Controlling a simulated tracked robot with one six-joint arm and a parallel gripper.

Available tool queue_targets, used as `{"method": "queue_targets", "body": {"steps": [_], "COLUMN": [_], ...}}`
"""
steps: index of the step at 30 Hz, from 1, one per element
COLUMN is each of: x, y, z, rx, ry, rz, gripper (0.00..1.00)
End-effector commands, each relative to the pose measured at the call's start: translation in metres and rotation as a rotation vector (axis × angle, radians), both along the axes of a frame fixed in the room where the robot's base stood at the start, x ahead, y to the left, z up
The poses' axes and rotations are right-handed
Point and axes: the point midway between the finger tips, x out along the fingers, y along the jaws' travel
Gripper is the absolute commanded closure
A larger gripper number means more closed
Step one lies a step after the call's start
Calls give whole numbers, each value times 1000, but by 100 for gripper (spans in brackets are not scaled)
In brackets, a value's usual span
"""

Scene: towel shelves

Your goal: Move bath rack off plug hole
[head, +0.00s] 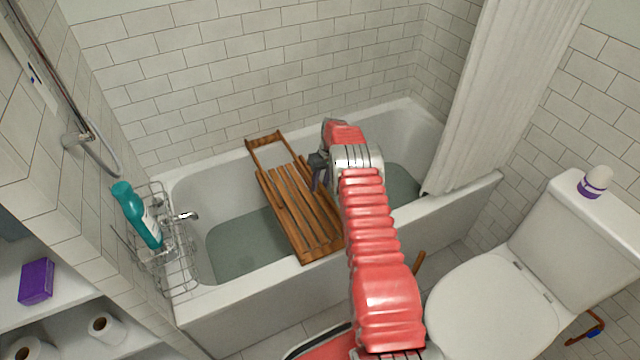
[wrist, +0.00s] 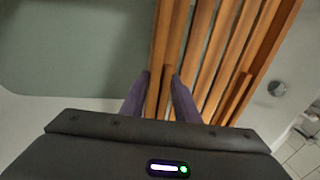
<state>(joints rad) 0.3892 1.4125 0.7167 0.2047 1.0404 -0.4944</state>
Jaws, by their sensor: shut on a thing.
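The wooden slatted bath rack (head: 292,205) lies across the bathtub (head: 190,300), with its ends over the front and back rims. My gripper (head: 318,180) is at the rack's right side in the head view, partly hidden by my red arm. In the wrist view my gripper (wrist: 160,88) has its two fingers on either side of one outer wooden slat of the rack (wrist: 200,50), shut on it. The tub holds greenish water (head: 240,240). I cannot make out the plug hole in the head view.
A wire caddy (head: 165,250) with a teal bottle (head: 137,214) stands at the tub's left end, near a tap (head: 186,216). A white curtain (head: 505,95) hangs at the right end. A toilet (head: 490,305) stands front right. Water right of the rack is uncovered.

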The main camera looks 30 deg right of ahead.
Motion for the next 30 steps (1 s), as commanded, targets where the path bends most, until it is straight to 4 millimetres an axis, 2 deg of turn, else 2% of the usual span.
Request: {"method": "queue_targets", "body": {"steps": [24, 25, 30], "x": [-1, -1, 0], "y": [1, 1, 0], "z": [-8, -9, -8], "rx": [1, 1, 0], "ry": [1, 1, 1], "rz": [-1, -1, 0], "gripper": [100, 70, 58]}}
